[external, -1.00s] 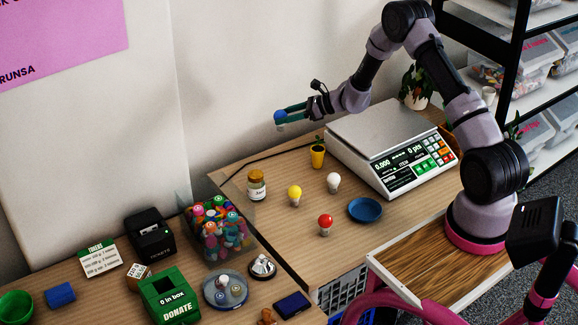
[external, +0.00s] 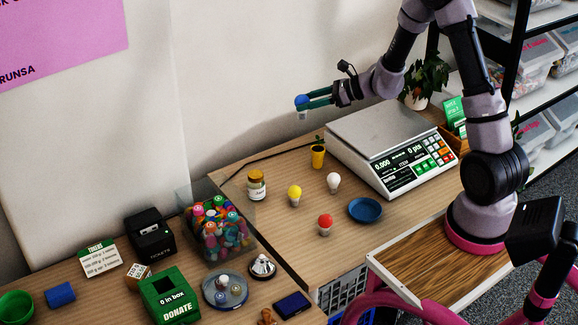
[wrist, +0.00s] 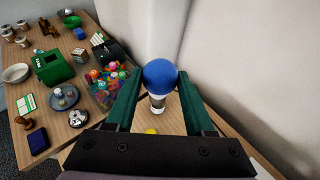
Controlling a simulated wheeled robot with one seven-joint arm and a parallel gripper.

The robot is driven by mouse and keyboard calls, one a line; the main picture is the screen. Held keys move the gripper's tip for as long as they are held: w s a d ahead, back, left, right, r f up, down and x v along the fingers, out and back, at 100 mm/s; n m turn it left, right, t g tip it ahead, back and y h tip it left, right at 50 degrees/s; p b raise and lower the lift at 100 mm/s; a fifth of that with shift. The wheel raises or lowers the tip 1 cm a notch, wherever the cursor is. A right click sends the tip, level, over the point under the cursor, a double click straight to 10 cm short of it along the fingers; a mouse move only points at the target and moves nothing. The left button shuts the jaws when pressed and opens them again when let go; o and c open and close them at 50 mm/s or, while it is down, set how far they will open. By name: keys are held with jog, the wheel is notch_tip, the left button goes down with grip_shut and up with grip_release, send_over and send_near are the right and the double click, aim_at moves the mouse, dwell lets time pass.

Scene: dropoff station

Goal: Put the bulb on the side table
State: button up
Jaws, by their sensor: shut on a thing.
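A blue bulb (external: 301,100) with a pale base is held in my gripper (external: 303,102), high above the wooden table with the scale (external: 275,222). In the wrist view the blue bulb (wrist: 160,75) sits between the two green fingers (wrist: 159,92), base down. Three more bulbs stand apart on that table: a yellow bulb (external: 294,192), a white bulb (external: 333,181) and a red bulb (external: 325,221). A second wooden table (external: 110,302) adjoins it at lower left. I cannot tell which surface is called the side table.
A large scale (external: 385,150) fills the table's back right. The left table holds a clear bin (external: 215,240), a green donation box (external: 168,296) and other items.

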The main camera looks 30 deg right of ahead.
jog(key=s+a+f+n+g+y, duration=0.2)
jog(key=s+a+f+n+g, duration=0.1)
jog(key=s+a+n+g, duration=0.3)
jog(key=s+a+f+n+g+y, duration=0.1)
jog(key=s+a+f+n+g, duration=0.25)
jog(key=a+n+g, duration=0.35)
jog(key=s+f+n+g+h, duration=0.9)
jog(key=s+n+h, duration=0.1)
jog(key=n+h, duration=0.65)
jog(key=w+a+r+n+t+h, duration=0.1)
jog(key=w+a+n+t+h, duration=0.35)
jog(key=w+n+t, duration=0.4)
jog(key=w+a+n+t+h, duration=0.3)
jog(key=w+n+t+h, duration=0.2)
jog(key=n+t, duration=0.55)
jog(key=a+n+t+y, duration=0.7)
jog(key=a+n+y, duration=0.55)
jog(key=a, duration=1.05)
jog(key=shift+n, duration=0.4)
jog(key=shift+w+a+f, duration=0.1)
jog(key=shift+a+f, duration=0.05)
jog(key=shift+f, duration=4.35)
jog(key=shift+w+a+f, duration=0.1)
jog(key=shift+f, duration=4.4)
